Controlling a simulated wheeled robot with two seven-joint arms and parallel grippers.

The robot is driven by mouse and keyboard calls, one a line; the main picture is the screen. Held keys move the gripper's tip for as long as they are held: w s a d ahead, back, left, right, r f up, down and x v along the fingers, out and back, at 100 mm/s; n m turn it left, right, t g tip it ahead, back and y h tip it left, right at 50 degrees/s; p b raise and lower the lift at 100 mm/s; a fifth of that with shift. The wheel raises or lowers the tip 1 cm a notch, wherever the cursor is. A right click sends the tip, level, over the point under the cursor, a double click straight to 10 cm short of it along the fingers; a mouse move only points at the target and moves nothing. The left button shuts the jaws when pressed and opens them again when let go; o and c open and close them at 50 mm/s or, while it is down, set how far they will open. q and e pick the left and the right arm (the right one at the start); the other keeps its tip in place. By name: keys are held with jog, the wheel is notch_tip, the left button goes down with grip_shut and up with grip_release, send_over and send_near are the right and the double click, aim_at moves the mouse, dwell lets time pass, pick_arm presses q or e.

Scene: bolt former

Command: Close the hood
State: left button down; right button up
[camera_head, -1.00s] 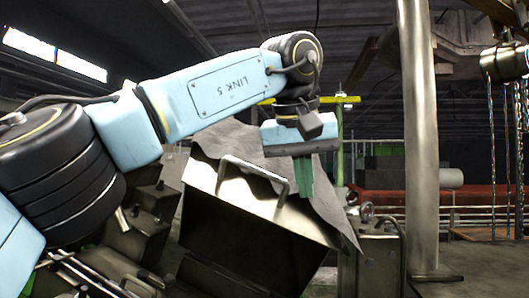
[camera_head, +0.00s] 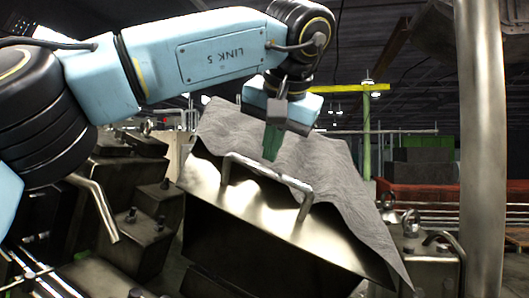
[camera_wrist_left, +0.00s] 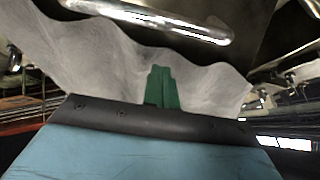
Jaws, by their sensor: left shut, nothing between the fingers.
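The hood (camera_head: 235,205) is a shiny metal cover, tilted up at an angle, with a grey, wavy sheet-like surface (camera_head: 325,165) along its upper side. A U-shaped metal handle (camera_head: 265,172) stands on its front face. My left gripper (camera_head: 271,143) has green fingers, shut and empty, just above the handle bar in the head view, in front of the grey surface. In the left wrist view the fingers (camera_wrist_left: 162,88) point at the grey surface (camera_wrist_left: 110,70), and the handle bar (camera_wrist_left: 150,17) crosses the top. I cannot tell whether the fingers touch anything. My right gripper is not in view.
Dark machine blocks and bolts (camera_head: 150,215) lie left of the hood. A bent metal pipe (camera_head: 98,210) rises there. A thick vertical post (camera_head: 481,150) stands on the right. A metal housing with eye bolts (camera_head: 425,255) sits right of the hood.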

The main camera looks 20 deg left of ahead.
aim_at(264, 167)
pick_arm(q)
jog(key=s, duration=0.3)
jog(key=shift+s+a+f+b, duration=0.1)
jog(key=shift+f+b, duration=0.2)
jog(key=shift+s+f, duration=0.1)
jog(key=shift+s, duration=0.3)
jog(key=shift+a, duration=0.1)
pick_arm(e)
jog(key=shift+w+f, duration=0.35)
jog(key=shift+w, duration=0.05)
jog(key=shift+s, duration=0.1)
